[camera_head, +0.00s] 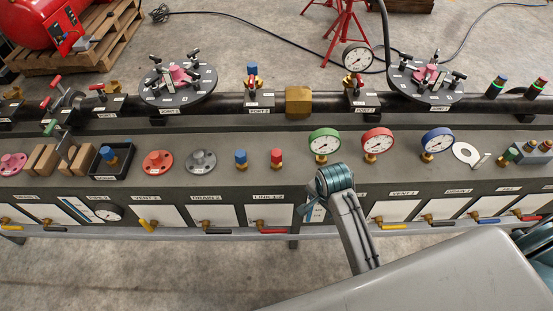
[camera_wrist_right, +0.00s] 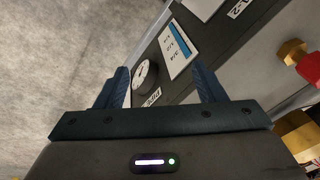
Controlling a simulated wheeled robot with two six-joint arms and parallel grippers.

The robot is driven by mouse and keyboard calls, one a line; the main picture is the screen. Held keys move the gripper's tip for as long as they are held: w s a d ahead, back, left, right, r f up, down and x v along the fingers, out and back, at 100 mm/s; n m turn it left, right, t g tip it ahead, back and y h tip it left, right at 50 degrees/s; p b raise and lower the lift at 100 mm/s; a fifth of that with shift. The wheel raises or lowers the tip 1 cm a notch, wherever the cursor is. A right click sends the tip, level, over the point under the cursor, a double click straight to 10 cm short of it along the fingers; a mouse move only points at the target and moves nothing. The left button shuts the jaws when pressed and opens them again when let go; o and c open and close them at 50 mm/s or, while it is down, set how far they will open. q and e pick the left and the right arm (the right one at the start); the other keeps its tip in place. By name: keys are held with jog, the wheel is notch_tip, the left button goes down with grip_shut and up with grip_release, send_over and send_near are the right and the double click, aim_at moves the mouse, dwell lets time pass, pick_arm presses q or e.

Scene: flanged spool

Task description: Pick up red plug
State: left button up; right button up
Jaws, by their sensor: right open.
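The red plug (camera_head: 276,157) stands upright on a brass base on the grey bench top in the head view, just right of a similar blue plug (camera_head: 240,157). My right gripper (camera_head: 312,209) shows only in small part in the head view, beside my arm's teal joint, in front of the bench and to the lower right of the red plug. In the right wrist view my right gripper (camera_wrist_right: 162,88) is open, with nothing between its two fingers. My left gripper is not in view.
A green gauge (camera_head: 324,143) and a red gauge (camera_head: 376,143) stand right of the plugs. A grey flanged disc (camera_head: 201,162) lies to the left. A dark pipe with a brass coupling (camera_head: 298,102) runs behind. Valve handles (camera_head: 274,231) line the front edge.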

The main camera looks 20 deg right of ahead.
jog(key=w+a+r+m+g, duration=0.1)
jog(key=w+a+r+m, duration=0.1)
jog(key=w+m, duration=0.4)
jog(key=w+a+r+m, duration=0.1)
jog(key=w+m, duration=0.3)
jog(key=w, duration=0.4)
notch_tip(320, 180, up, 6)
jog(key=m+g, duration=0.1)
jog(key=m, duration=0.6)
send_over(276, 152)
jog(key=shift+d+y, duration=0.15)
jog(key=shift+y, duration=0.25)
jog(key=shift+f, duration=0.1)
notch_tip(276, 152, down, 5)
jog(key=shift+f+p, duration=0.1)
jog(key=shift+p, duration=0.35)
notch_tip(276, 152, down, 4)
jog(key=shift+s+f+p, duration=0.1)
jog(key=shift+s+p, duration=0.05)
jog(key=shift+p, duration=0.55)
jog(key=shift+f, duration=0.5)
jog(key=c, duration=1.2)
jog(key=shift+r, duration=0.15)
